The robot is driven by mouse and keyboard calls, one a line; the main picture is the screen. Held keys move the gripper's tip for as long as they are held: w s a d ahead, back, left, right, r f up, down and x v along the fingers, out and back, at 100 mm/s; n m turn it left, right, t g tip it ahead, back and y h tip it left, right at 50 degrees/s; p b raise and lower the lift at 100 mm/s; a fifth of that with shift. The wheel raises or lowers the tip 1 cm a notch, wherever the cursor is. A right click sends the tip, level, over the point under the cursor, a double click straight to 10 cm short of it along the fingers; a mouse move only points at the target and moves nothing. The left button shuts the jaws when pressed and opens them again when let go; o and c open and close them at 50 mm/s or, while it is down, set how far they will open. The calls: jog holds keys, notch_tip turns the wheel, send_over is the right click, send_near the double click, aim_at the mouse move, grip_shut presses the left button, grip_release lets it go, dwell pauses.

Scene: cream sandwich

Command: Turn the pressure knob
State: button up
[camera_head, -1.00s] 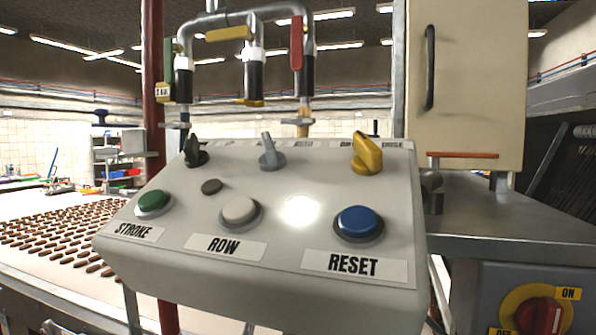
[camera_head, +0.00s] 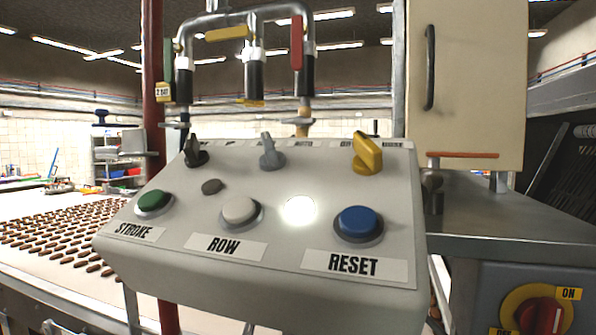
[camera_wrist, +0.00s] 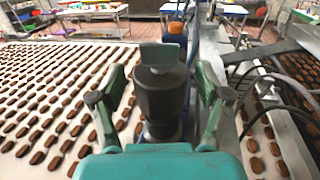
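In the wrist view, my teal gripper (camera_wrist: 160,88) has its two fingers spread on either side of a dark, round knob-like part (camera_wrist: 162,103). A gap shows between each fingertip and this part, and I cannot tell its distance in depth. No label on it can be read. My gripper does not show in the head view. There, the grey panel (camera_head: 287,187) carries a black knob (camera_head: 194,152), a grey knob (camera_head: 270,153) and a yellow knob (camera_head: 367,156). Their small labels are too blurred to read, so I cannot tell which is the pressure knob.
Green (camera_head: 153,201), white (camera_head: 239,210) and blue (camera_head: 358,221) buttons sit lower on the panel. Pipes with coloured handles, including a red one (camera_head: 296,43), rise behind it. A cream cabinet (camera_head: 475,90) stands right. A conveyor (camera_wrist: 45,130) with rows of biscuits lies left.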

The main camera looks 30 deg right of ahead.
jog(key=v, duration=1.2)
dwell(0.6)
